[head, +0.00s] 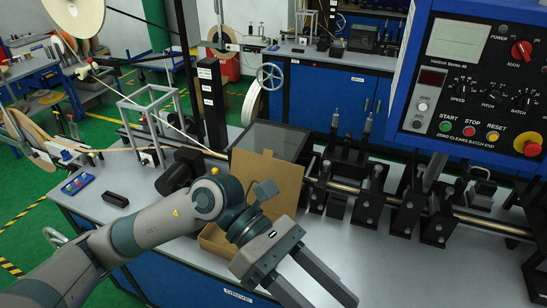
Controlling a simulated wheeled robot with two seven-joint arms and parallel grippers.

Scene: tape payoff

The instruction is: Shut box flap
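A brown cardboard box (214,241) sits on the bench near its front edge, mostly hidden behind my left arm. Its flap (284,178) stands upright at the back of the box, facing me. My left gripper (331,301) reaches in from the left, in front and to the right of the box. Its two fingers are apart, with nothing seen between them, and they point down and right toward the picture's bottom edge. The fingers look clear of the flap, though my wrist covers the flap's lower middle. My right gripper is not in view.
A dark clear-topped case (272,139) stands behind the flap. A row of black clamps on a rail (374,190) runs to the right. A blue control panel (480,85) hangs at upper right. Bare bench top (375,250) lies right of the gripper.

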